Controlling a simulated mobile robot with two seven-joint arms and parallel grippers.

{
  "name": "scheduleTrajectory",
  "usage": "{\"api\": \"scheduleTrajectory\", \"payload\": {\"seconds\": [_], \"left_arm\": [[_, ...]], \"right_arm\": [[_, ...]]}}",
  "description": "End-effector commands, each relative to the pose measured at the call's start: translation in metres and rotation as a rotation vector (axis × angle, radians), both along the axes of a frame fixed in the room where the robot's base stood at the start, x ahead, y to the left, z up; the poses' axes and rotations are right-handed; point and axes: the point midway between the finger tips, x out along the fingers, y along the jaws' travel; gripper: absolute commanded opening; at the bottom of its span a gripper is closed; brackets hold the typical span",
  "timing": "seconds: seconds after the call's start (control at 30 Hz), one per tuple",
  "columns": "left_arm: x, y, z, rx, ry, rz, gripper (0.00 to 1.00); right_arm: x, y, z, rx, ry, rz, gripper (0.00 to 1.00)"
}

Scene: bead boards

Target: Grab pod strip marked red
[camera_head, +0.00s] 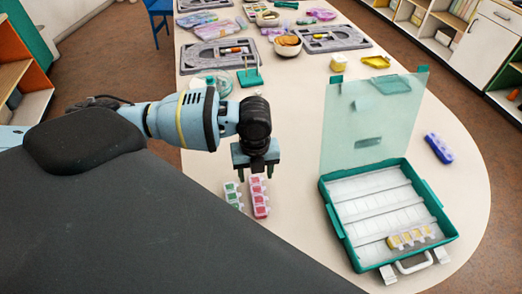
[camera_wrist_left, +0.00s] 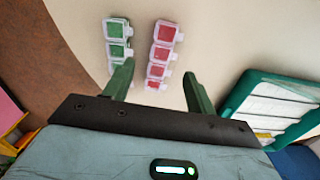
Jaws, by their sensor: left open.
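The pod strip marked red (camera_head: 259,197) lies on the table just below my left gripper (camera_head: 256,172) in the head view. In the left wrist view the red strip (camera_wrist_left: 160,55) shows ahead of and between the two green fingers of the left gripper (camera_wrist_left: 157,80). The fingers are apart and nothing is between their tips that I can see touching. A pod strip marked green (camera_head: 233,195) lies close beside the red one, on its left; it also shows in the left wrist view (camera_wrist_left: 118,40). My right gripper is not in view.
An open teal case (camera_head: 333,212) with white rows stands to the right, holding a yellow pod strip (camera_head: 410,238). A blue pod strip (camera_head: 438,148) lies beyond its right side. Grey boards (camera_head: 334,38), bowls and a teal peg stand (camera_head: 250,77) are farther back.

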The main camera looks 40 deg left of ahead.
Motion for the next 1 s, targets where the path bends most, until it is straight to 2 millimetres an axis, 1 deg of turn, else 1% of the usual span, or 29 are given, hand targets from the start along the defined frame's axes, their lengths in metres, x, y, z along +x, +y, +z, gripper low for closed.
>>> {"api": "scheduleTrajectory", "payload": {"seconds": [0.13,0.27,0.33,0.5,0.57,0.8,0.9,1.0], "left_arm": [[-0.001,0.0,-0.008,0.0,0.003,0.001,0.56],[-0.001,-0.001,-0.022,-0.001,0.003,0.001,0.56],[-0.001,-0.001,-0.027,-0.001,0.001,0.001,0.56],[0.0,-0.002,-0.03,-0.001,-0.001,0.001,0.56],[-0.001,-0.002,-0.036,-0.001,0.001,0.002,0.56],[-0.001,-0.004,-0.07,-0.001,0.001,0.003,0.56],[-0.001,-0.004,-0.077,-0.001,-0.001,0.002,0.56],[0.0,-0.004,-0.079,-0.001,-0.004,0.002,0.56]], "right_arm": [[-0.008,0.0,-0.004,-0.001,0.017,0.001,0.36],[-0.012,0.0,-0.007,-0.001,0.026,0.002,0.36],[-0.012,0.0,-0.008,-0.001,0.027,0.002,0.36],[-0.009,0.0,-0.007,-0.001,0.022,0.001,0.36],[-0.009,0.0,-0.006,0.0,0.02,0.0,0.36],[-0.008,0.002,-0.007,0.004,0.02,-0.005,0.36],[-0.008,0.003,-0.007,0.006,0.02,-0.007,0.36],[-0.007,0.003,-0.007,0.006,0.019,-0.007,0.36]]}}
